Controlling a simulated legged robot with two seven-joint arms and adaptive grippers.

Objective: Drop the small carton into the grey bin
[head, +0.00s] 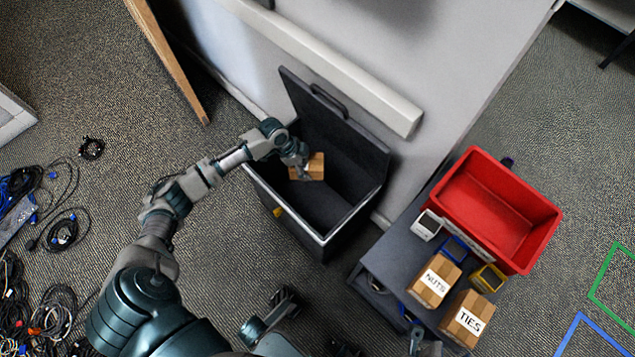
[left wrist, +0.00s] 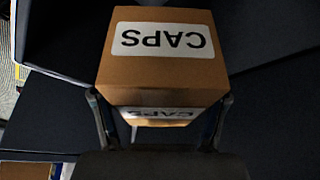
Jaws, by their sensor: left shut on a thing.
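The small carton (head: 316,166) is a brown box held over the grey bin's opening in the head view. In the left wrist view the carton (left wrist: 163,68) carries white labels reading CAPS. My left gripper (head: 303,170) is shut on it, with a finger on each side of the box in the left wrist view (left wrist: 160,122). The grey bin (head: 322,240) stands open on the floor against the wall, its dark lid (head: 312,98) raised. The bin's inside looks dark and empty where I can see it. My right gripper cannot be made out clearly.
A grey cart (head: 390,262) right of the bin carries a red crate (head: 510,215) and cartons marked NUTS (head: 434,280) and TIES (head: 467,318). Tangled cables (head: 40,230) lie on the floor at the left. A wooden board edge (head: 168,60) stands at the upper left.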

